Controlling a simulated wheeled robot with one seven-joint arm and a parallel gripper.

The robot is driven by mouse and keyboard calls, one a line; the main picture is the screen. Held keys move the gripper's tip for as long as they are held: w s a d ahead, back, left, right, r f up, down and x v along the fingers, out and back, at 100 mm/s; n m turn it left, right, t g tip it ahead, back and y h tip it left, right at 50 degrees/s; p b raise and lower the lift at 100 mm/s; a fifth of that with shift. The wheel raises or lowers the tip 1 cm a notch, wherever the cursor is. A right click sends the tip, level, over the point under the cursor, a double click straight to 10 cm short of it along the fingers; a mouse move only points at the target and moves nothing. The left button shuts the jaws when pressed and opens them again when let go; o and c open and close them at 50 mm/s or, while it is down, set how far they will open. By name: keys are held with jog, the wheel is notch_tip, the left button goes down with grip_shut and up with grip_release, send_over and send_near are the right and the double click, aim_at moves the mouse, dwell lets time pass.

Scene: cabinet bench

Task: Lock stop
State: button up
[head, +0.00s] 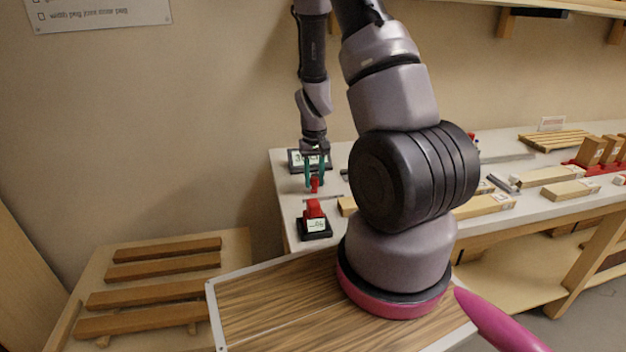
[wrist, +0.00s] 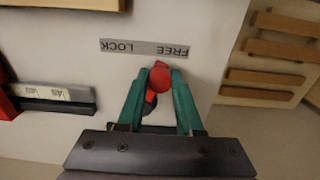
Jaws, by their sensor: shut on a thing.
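The stop's red handle (wrist: 161,76) shows in the wrist view between the two teal fingers of my gripper (wrist: 161,86). My gripper is shut on it. A dark pivot piece lies just below the red part, partly hidden by the fingers. A grey label strip (wrist: 145,47) above it reads FREE and LOCK upside down, with FREE at the right. The handle's red end lies nearer the FREE end. In the head view my gripper (head: 315,174) points down at the bench, with the red handle (head: 314,186) at its tips.
A red-topped device on a black base (head: 315,228) stands nearer on the white bench (head: 290,205). A dark display box (head: 297,161) stands behind my gripper. Wooden blocks (head: 485,206) lie to the right. A slatted wooden rack (head: 150,292) is at lower left.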

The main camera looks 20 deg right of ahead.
jog(key=shift+d, duration=0.1)
jog(key=shift+s+d, duration=0.2)
jog(key=shift+d, duration=0.25)
jog(key=shift+s+d, duration=0.2)
jog(key=shift+d, duration=0.25)
jog(key=shift+d, duration=0.1)
jog(key=shift+s+d, duration=0.1)
jog(key=shift+d, duration=0.8)
